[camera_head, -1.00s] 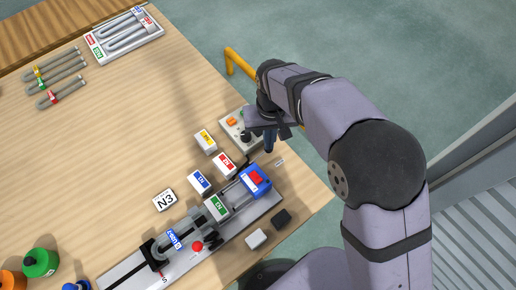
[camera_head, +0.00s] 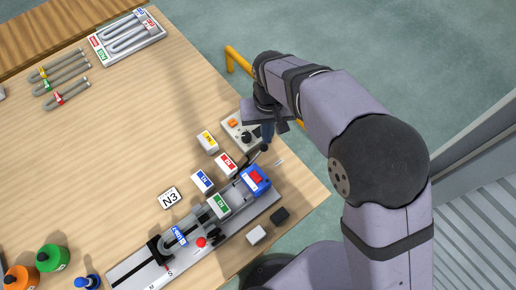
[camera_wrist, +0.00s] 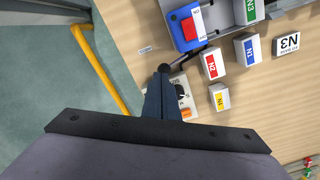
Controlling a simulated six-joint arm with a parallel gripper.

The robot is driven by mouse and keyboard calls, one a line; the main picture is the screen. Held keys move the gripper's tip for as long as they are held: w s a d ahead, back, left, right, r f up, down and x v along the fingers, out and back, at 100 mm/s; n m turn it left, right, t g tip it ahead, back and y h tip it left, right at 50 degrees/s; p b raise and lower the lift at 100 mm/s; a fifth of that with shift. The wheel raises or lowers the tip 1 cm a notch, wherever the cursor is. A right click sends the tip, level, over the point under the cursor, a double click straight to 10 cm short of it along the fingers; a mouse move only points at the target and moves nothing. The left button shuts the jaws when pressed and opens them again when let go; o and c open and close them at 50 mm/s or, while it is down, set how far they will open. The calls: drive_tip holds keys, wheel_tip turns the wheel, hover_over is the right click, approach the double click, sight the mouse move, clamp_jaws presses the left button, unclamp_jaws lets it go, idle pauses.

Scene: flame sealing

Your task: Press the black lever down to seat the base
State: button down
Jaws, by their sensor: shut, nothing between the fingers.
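The black lever (camera_head: 256,154) ends in a round knob and sticks out from the far right end of the long metal fixture (camera_head: 137,270), beside the blue block with a red top (camera_head: 256,180). In the wrist view the lever's knob (camera_wrist: 164,68) shows just beyond my fingertips. My gripper (camera_head: 267,139) is shut and empty, pointing down close to the knob; it also shows in the wrist view (camera_wrist: 161,84). I cannot tell whether the fingertips touch the knob. The base being seated is not clearly distinguishable.
A control box (camera_head: 228,123) with an orange button and black knob lies behind my gripper. A tray of tubes (camera_head: 98,53) is at the far left. The table's right edge is near.

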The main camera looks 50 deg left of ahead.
drive_tip(key=shift+s+r+p, duration=0.2)
drive_tip(key=shift+r+p, duration=0.65)
drive_tip(key=shift+r, duration=0.4)
drive_tip(key=shift+w+a+n, duration=0.15)
drive_tip(key=shift+a+n, duration=0.15)
drive_tip(key=shift+a, duration=0.05)
drive_tip(key=s+d+f+n+h, duration=0.1)
drive_tip(key=s+d+f, duration=0.15)
drive_tip(key=d, duration=0.45)
drive_tip(key=s+d+f+h, duration=0.1)
drive_tip(key=d+f, duration=0.3)
drive_tip(key=d, duration=0.2)
drive_tip(key=w+d+r+m, duration=0.2)
drive_tip(key=w+d+m, duration=0.1)
drive_tip(key=d, duration=0.8)
drive_tip(key=w+d+r+m+y, duration=0.1)
drive_tip(key=w+d+r+m, duration=0.2)
drive_tip(key=d+m, duration=0.3)
drive_tip(key=w+d+r+m+y+b, duration=0.1)
drive_tip(key=w+d+r+m, duration=0.2)
drive_tip(key=d, duration=1.3)
drive_tip(key=shift+w+d+m, duration=0.35)
drive_tip(key=shift+w+m, duration=0.3)
drive_tip(key=shift+m, duration=0.15)
